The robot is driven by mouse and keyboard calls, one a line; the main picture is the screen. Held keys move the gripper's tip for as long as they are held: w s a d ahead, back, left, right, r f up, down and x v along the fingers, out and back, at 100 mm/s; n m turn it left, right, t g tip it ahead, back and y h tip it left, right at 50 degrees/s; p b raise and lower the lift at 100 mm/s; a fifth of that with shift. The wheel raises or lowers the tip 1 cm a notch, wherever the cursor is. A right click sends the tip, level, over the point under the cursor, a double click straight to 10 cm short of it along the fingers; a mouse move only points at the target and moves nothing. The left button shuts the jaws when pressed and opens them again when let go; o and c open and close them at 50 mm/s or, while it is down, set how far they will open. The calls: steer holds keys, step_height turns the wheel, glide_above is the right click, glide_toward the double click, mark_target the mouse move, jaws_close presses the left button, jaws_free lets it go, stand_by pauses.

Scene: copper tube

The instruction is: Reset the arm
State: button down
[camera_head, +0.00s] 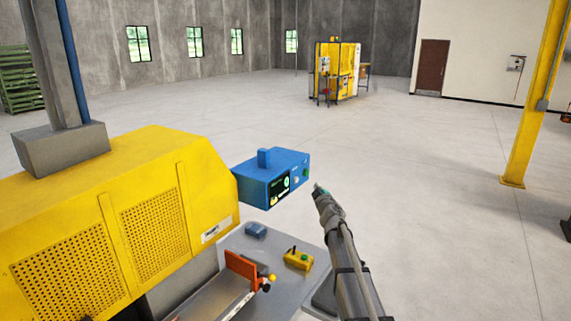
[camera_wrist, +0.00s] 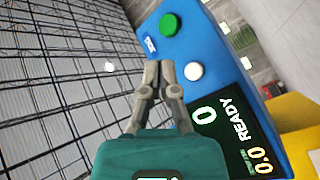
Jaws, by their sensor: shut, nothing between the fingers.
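My gripper (camera_wrist: 158,72) is shut and empty in the wrist view. Its fingertips are in front of a blue control box (camera_wrist: 237,70) with a green button (camera_wrist: 168,25), a white button (camera_wrist: 194,71) and a dark display (camera_wrist: 238,138) reading READY. In the head view my arm reaches up from the lower right, and its end (camera_head: 318,190) is just right of the blue box (camera_head: 262,167). Whether the fingers touch the box cannot be told.
A large yellow machine (camera_head: 140,160) fills the left. Below the box is a grey worktable (camera_head: 285,243) with an orange block (camera_head: 241,266) and a small yellow control box (camera_head: 298,258). A yellow post (camera_head: 535,100) stands at right.

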steer(key=s+d+f+m+g+h+b, duration=0.3)
steer(key=s+d+f+m+g+b, duration=0.15)
steer(key=s+f, duration=0.55)
steer(key=s+d+f+m+g+h+b, duration=0.35)
steer(key=s+f+m+g, duration=0.2)
steer(key=s+f, duration=0.4)
steer(key=s+a+f+g+y+b, duration=0.2)
steer(key=s+a+f+g, duration=0.2)
steer(key=s+f, duration=0.3)
steer(key=s+a+f+g+y+b, duration=0.2)
steer(key=s+f, duration=0.5)
steer(key=s, duration=1)
steer(key=a+g+b, duration=0.1)
steer(key=a+g, duration=0.1)
steer(key=shift+m+g, duration=0.3)
steer(key=shift+m, duration=0.1)
